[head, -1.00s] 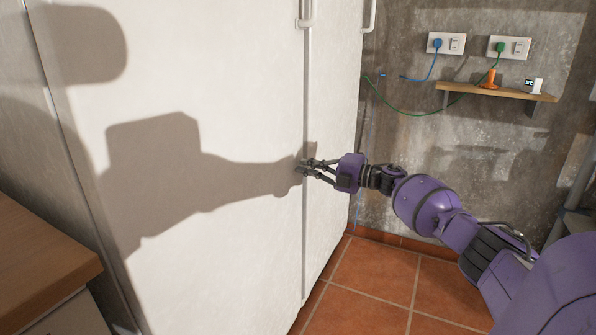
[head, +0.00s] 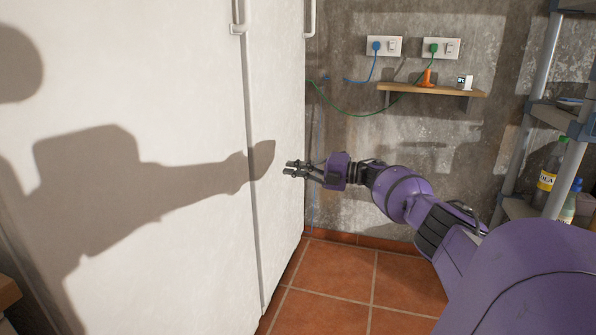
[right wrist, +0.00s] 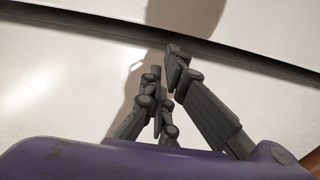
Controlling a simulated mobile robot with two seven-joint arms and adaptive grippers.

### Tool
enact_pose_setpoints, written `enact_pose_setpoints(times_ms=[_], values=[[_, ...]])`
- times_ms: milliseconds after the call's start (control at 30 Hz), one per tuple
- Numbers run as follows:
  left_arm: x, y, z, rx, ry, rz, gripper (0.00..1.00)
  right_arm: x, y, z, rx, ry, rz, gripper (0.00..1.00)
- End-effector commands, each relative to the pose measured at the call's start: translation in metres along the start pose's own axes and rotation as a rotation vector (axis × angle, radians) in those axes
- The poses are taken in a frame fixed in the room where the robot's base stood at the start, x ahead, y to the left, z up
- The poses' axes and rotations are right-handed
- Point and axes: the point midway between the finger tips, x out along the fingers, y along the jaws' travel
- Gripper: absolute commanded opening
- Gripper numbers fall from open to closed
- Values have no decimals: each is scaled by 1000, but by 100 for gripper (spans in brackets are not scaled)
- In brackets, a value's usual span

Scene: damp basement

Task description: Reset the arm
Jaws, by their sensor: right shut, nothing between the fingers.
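My right gripper (head: 291,169) is at the end of my purple right arm, which comes in from the lower right of the head view. Its fingers point left, in front of the white cabinet doors (head: 150,130). It is shut and holds nothing. In the right wrist view the dark fingers (right wrist: 165,62) are close together before the white door face and the dark gap (right wrist: 110,20) between the doors. The fingers look apart from the door. My left gripper is not in the head view.
A wooden wall shelf (head: 432,90) carries an orange item (head: 427,78) and a small white device (head: 465,82), with sockets above. A metal rack (head: 541,112) with bottles (head: 547,175) stands at the right. The tiled floor (head: 330,285) in between is clear.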

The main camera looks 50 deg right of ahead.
Motion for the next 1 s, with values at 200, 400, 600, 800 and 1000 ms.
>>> enact_pose_setpoints(times_ms=[200, 400, 600, 800, 1000], values=[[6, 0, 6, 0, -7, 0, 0, -9, 0, 8, 0, 1, 1, 0], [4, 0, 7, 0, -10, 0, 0, -10, 1, 8, 0, 1, 1, 0], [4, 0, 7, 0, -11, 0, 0, -9, 1, 8, 0, 1, 1, 0], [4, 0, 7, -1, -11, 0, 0, -9, 0, 9, 2, -2, 0, 0], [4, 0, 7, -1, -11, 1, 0, 2, 11, 33, 14, -120, 17, 0]])
